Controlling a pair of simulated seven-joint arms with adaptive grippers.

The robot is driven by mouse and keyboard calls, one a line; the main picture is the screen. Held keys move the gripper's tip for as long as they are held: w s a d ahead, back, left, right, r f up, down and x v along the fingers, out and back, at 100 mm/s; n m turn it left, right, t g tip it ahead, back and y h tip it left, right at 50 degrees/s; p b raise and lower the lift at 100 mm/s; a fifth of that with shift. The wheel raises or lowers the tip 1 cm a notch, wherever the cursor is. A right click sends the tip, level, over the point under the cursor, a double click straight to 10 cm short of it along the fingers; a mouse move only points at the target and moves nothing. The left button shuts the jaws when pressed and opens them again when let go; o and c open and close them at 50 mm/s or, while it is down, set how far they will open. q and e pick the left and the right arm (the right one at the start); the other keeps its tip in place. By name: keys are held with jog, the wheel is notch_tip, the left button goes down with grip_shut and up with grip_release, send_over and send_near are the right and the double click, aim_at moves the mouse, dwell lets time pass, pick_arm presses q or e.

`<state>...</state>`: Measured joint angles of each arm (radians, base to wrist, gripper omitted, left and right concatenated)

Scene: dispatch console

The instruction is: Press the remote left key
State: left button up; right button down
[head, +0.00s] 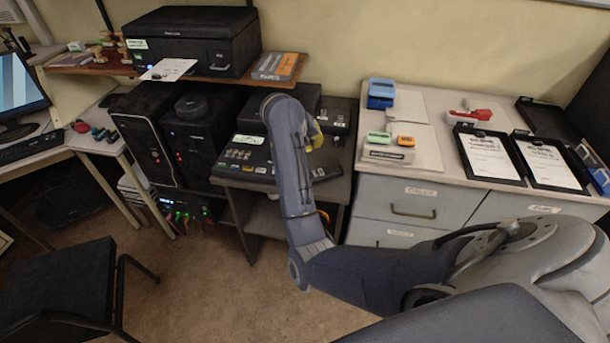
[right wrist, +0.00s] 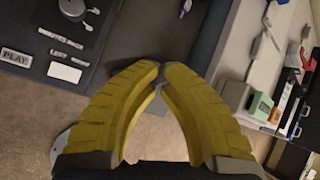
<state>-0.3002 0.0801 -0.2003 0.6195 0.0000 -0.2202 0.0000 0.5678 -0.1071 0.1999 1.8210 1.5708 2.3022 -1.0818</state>
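A black keyed device (head: 238,157) sits on a dark stand at the middle left of the head view, with several small keys and labels. I cannot tell which key is the remote left key. My right gripper (right wrist: 158,68) has yellow fingers whose tips come together with nothing between them. It is beside the panel, apart from the keys. In the head view my arm mostly hides it. My left gripper is out of view.
A printer (head: 190,42) is on the shelf above. A chair (head: 62,285) stands at lower left. Open floor lies in front.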

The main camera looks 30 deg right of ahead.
jog(key=shift+f, duration=4.4)
jog(key=shift+f, duration=0.75)
jog(key=shift+r, duration=0.75)
jog(key=shift+r, duration=0.1)
jog(key=shift+r, duration=2.4)
jog(key=shift+d, duration=0.1)
